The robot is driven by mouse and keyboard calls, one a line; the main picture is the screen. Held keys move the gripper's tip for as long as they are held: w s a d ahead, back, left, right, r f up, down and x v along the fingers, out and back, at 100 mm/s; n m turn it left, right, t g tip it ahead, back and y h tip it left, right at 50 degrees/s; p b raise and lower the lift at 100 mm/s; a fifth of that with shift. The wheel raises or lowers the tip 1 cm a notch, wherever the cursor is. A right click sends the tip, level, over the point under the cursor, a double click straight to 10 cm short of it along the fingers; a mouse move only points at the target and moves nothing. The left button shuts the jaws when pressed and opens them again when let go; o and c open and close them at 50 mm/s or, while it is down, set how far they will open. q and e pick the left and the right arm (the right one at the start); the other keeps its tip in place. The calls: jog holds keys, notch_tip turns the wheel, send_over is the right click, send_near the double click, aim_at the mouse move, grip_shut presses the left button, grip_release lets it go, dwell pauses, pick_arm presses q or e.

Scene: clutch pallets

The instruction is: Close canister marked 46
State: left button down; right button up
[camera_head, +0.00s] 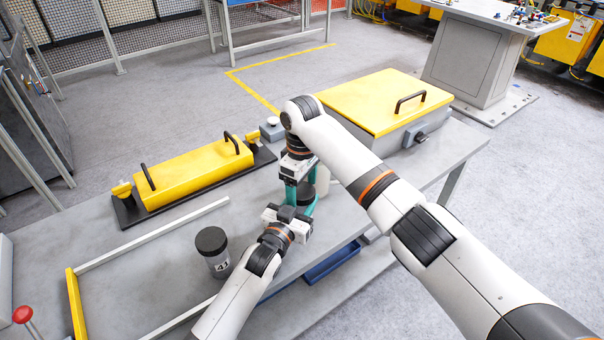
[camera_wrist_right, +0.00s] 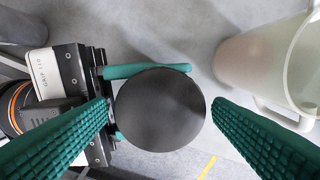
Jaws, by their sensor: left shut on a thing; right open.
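A canister with a round black lid (camera_wrist_right: 160,108) is seen from above in the right wrist view. The lid sits over its mouth; I cannot tell whether it is screwed down. Its label is hidden, so its number cannot be read. My left gripper (camera_head: 293,207) comes in from the left and is shut on the canister, with a teal finger showing beside the lid. My right gripper (camera_wrist_right: 162,106) is open, its teal fingers on either side of the lid and apart from it. In the head view my right gripper (camera_head: 297,190) points down and largely hides the canister.
A black-lidded canister marked 41 (camera_head: 217,263) stands left of my left forearm. A pale, translucent jug with a handle (camera_wrist_right: 265,65) stands close to the right finger. A yellow handled case (camera_head: 190,172) and a larger yellow-lidded box (camera_head: 375,97) stand farther back on the grey table.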

jog(key=shift+f, duration=0.25)
jog(key=c, duration=1)
jog(key=m, duration=0.5)
jog(key=shift+a, duration=0.1)
jog(key=o, duration=1.2)
jog(key=shift+c, duration=0.2)
notch_tip(320, 180, up, 12)
